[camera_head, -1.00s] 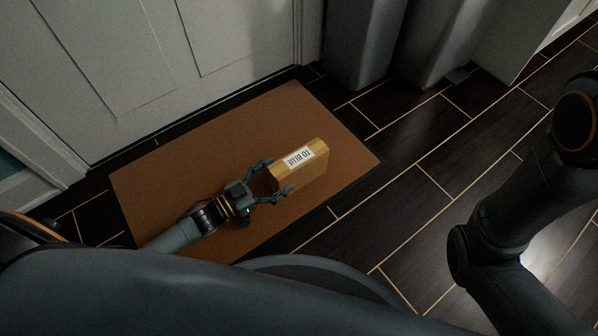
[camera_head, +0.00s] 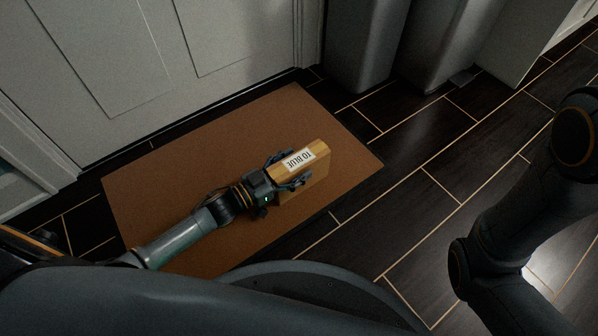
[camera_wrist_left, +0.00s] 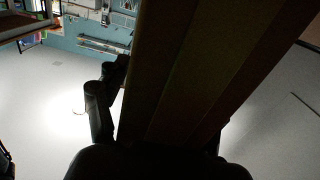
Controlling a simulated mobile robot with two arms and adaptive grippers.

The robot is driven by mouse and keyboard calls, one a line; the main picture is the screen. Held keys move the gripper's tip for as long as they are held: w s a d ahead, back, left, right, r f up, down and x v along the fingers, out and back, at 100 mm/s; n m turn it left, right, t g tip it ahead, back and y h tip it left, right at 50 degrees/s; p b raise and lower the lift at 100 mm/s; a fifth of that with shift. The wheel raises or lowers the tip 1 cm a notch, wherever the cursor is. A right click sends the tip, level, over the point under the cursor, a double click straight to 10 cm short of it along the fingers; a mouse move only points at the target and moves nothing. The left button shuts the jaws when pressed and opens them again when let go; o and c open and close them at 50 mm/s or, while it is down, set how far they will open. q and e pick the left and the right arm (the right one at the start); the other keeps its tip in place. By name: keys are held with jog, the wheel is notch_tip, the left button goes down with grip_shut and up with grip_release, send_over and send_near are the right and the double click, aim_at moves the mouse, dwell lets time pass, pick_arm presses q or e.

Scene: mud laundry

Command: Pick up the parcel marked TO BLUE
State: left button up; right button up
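The parcel (camera_head: 311,166) is a tan box with a white label on top that reads TO BLUE. It stands on the brown doormat, toward the mat's right part. My left gripper (camera_head: 289,170) is at the parcel's near left end, with one finger along each side. The fingers look spread around it, and I see no clear grip. In the left wrist view the parcel (camera_wrist_left: 190,70) fills the middle as a dark brown block. One finger (camera_wrist_left: 100,108) shows left of it with a thin bright gap; the other side is too dark to tell. My right gripper is out of view.
The brown doormat (camera_head: 165,195) lies on dark plank tiles before a pale panelled door (camera_head: 120,60). Grey upright shapes (camera_head: 365,45) stand behind the mat at the upper right. Open floor (camera_head: 425,190) lies right of the mat.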

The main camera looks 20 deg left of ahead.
pick_arm(q)
jog(key=c, duration=1)
jog(key=shift+r, duration=0.1)
